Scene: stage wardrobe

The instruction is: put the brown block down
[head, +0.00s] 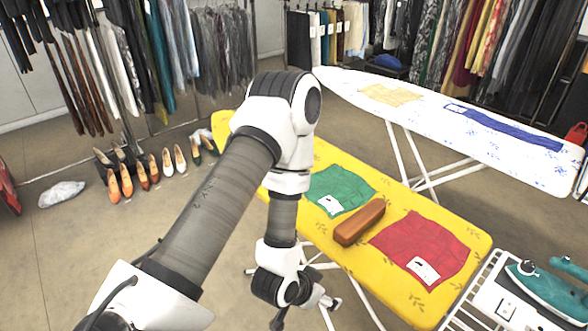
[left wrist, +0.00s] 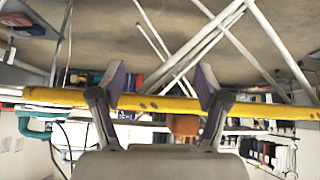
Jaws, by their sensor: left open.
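The brown block (head: 360,222) lies on the yellow ironing board (head: 467,235), between a green folded cloth (head: 340,189) and a red folded cloth (head: 421,247). My left gripper (head: 305,311) is at the near side of the board, apart from the block. In the left wrist view, the two fingers of the left gripper (left wrist: 158,88) are spread with nothing between them. The board's yellow edge (left wrist: 60,97) runs across beyond them, and part of the brown block (left wrist: 183,124) shows past that edge. My right gripper is not in view.
A teal iron (head: 548,292) stands on a white rack at the board's right end. A white ironing board (head: 440,120) with cloths stands behind. Shoes (head: 150,168) stand on the floor at left. Clothes racks line the back.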

